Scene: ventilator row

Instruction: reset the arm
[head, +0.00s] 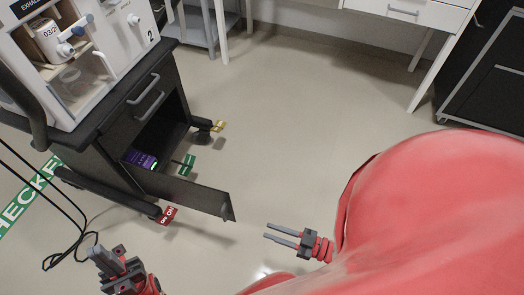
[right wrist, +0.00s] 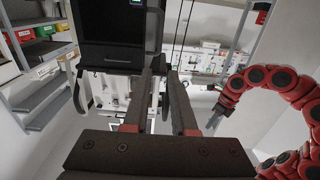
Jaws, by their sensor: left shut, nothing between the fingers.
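My left gripper (head: 98,252) is at the lower left of the head view, over the floor beside the cart, with its fingers together and nothing in them. My right gripper (head: 267,231) is at the lower middle of the head view, pointing left. Its two fingers are apart with nothing between them. In the right wrist view the right gripper (right wrist: 163,68) also shows its two dark fingers apart and empty. My red right arm fills the lower right of the head view and hides the floor behind it.
A dark ventilator cart (head: 105,150) stands at the left with its lower door (head: 185,192) swung open. A purple item (head: 140,158) lies inside. Cables (head: 72,225) trail on the floor. A white desk (head: 435,12) and black cabinet (head: 490,85) stand at the back right. The middle floor is clear.

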